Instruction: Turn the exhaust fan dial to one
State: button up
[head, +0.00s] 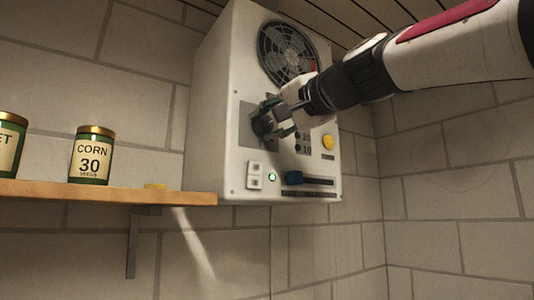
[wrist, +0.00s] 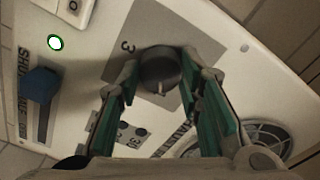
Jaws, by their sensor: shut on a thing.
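The exhaust fan dial (wrist: 160,72) is a dark round knob on a grey plate on the white control box (head: 222,90). In the wrist view it sits between the green-padded fingers of my gripper (wrist: 160,75), which is shut on it. A short pale mark shows on the dial, pointing down in that picture, toward the palm. A "3" is printed on the plate beside the dial; other dial numbers are hidden by the fingers. In the head view my gripper (head: 272,122) reaches in from the right and mostly covers the dial.
The box also carries a fan grille (head: 288,52), a yellow button (head: 328,142), a white switch (head: 255,175), a lit green lamp (head: 271,177) and a blue slider handle (head: 293,177). A wooden shelf (head: 110,193) at left holds a corn tin (head: 91,156) and another tin (head: 10,145).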

dwell(0.3)
jog(key=o, duration=1.2)
jog(key=shift+d, duration=0.1)
jog(key=v, duration=1.2)
jog(key=shift+f, duration=0.1)
